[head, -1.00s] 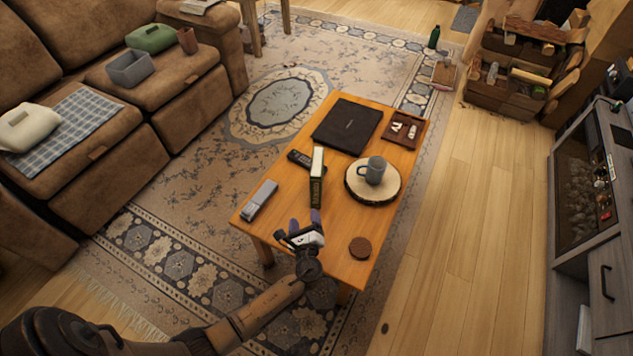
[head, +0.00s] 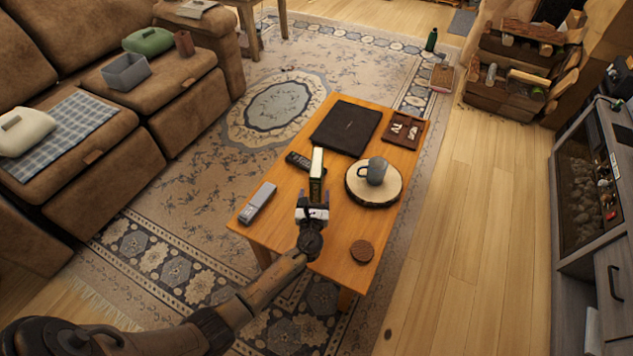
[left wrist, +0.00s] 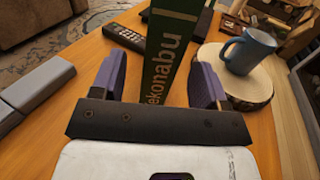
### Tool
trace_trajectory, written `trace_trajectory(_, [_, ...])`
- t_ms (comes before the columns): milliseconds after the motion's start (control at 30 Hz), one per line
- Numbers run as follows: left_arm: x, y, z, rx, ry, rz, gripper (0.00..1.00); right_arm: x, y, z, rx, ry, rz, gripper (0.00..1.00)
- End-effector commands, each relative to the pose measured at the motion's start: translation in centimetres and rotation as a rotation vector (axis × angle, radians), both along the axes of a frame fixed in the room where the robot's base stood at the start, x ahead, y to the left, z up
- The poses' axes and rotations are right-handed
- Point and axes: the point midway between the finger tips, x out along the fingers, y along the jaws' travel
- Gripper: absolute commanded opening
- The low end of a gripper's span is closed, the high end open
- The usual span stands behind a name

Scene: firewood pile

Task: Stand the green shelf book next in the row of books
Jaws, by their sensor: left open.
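The green book (head: 316,185) stands upright on the wooden coffee table (head: 290,237), its pale page edge on top. In the left wrist view the green book (left wrist: 170,52) shows its dark green spine with yellow lettering. My left gripper (head: 313,205) is at the near end of the book. Its two purple fingers (left wrist: 157,80) are open, one on each side of the spine, with a gap visible at least on the left. Whether the right finger touches the book I cannot tell. My right gripper is not in view. I make out no row of books.
A blue-grey mug (head: 375,171) sits on a wood slice (head: 362,193) right of the book. A black remote (head: 298,160), a grey object (head: 258,203), a dark laptop (head: 346,128), a small tray (head: 404,130) and a brown coaster (head: 362,251) also lie on the table.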

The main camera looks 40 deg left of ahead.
Motion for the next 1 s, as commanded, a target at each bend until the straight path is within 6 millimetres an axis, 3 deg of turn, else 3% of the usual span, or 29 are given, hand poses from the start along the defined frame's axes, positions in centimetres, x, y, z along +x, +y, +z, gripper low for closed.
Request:
trace_trajectory(167, [0.6, 0.4, -0.1, -0.001, 0.000, 0.001, 0.68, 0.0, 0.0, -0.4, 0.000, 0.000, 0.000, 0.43])
trace_trajectory(533, [4.2, 2.8, -0.2, -0.001, -0.001, 0.001, 0.68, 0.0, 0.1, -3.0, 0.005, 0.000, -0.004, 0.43])
trace_trajectory(900, [4.7, 3.2, 0.1, -0.001, 0.000, 0.001, 0.68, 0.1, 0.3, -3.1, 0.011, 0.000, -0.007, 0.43])
trace_trajectory(1000, [4.7, 3.2, 0.1, -0.001, 0.000, 0.001, 0.58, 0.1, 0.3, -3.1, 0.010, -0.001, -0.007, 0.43])
